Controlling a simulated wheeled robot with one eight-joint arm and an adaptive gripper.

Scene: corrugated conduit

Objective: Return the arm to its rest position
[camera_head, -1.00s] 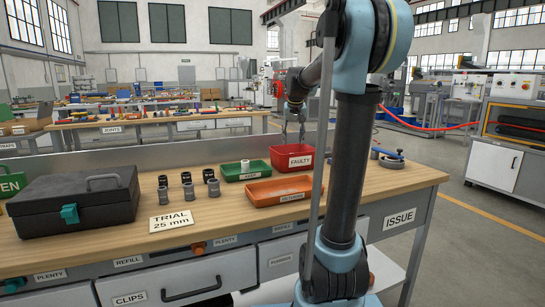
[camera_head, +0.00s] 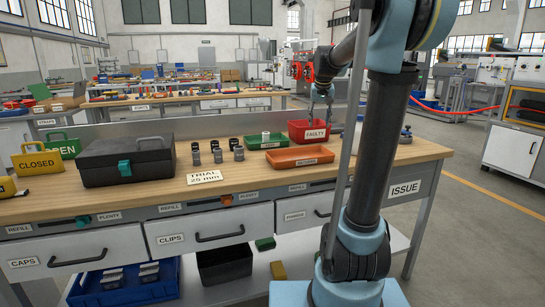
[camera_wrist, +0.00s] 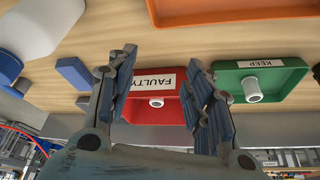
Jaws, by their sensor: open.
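My arm rises on the right of the head view, with its forearm reaching back over the bench. My gripper (camera_head: 321,100) hangs above and just behind the red FAULTY bin (camera_head: 310,135). In the wrist view my gripper (camera_wrist: 160,62) shows its two fingers spread apart with nothing between them. The red FAULTY bin (camera_wrist: 158,110) lies beyond the fingers there, with a pale ring-shaped fitting (camera_wrist: 156,102) in it. The fingers look clear of the bin.
A green KEEP tray (camera_head: 258,144) holds one pale fitting (camera_head: 265,136). An orange tray (camera_head: 295,162) lies in front. Several dark fittings (camera_head: 217,156), a TRIAL 25 mm card (camera_head: 204,177) and a black toolbox (camera_head: 128,164) stand to the left.

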